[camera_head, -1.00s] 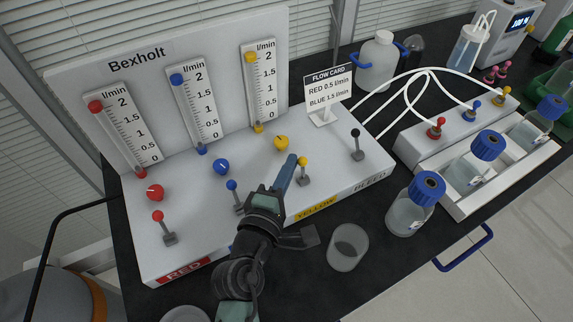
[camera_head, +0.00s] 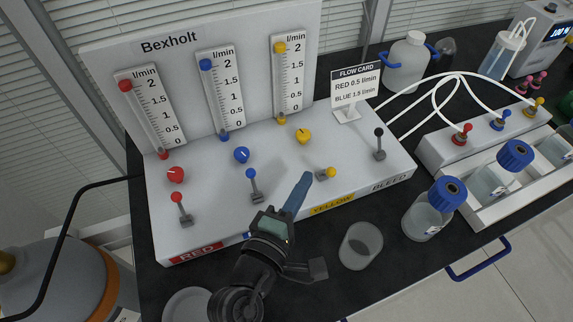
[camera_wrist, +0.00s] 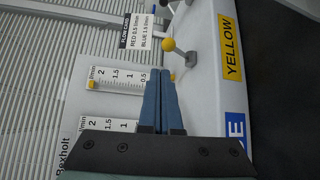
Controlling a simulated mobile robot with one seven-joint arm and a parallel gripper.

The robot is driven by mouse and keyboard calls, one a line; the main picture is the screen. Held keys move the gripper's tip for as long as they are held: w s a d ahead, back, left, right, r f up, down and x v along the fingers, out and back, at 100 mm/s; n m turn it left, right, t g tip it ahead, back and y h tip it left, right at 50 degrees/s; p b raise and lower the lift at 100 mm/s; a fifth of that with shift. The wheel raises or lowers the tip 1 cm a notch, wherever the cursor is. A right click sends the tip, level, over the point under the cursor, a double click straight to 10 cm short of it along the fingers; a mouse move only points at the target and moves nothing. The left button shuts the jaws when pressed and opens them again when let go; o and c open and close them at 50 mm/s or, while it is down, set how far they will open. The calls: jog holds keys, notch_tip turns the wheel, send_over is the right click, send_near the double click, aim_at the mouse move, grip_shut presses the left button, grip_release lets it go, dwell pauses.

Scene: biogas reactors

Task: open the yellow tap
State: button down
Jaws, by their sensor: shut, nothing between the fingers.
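The yellow tap (camera_head: 329,173) is a short lever with a yellow ball on a grey base, on the white panel above the YELLOW label. Its lever lies over to the right, unlike the more upright red, blue and black levers. It also shows in the wrist view (camera_wrist: 170,45). My gripper (camera_head: 307,177) is shut and empty, its blue fingers just left of the tap's base. In the wrist view my gripper (camera_wrist: 160,80) points toward the tap, with a small gap seen; whether it touches cannot be told in the head view.
The blue lever (camera_head: 250,174) stands left of my gripper, the black lever (camera_head: 379,133) to the right. A yellow knob (camera_head: 303,136) is behind. The flow card (camera_head: 355,88) stands at the back. A clear cup (camera_head: 361,246) and blue-capped bottle (camera_head: 431,210) stand in front.

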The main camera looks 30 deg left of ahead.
jog(key=s+r+b, duration=0.1)
jog(key=s, duration=0.7)
jog(key=shift+d+b, duration=0.35)
jog(key=shift+d, duration=0.05)
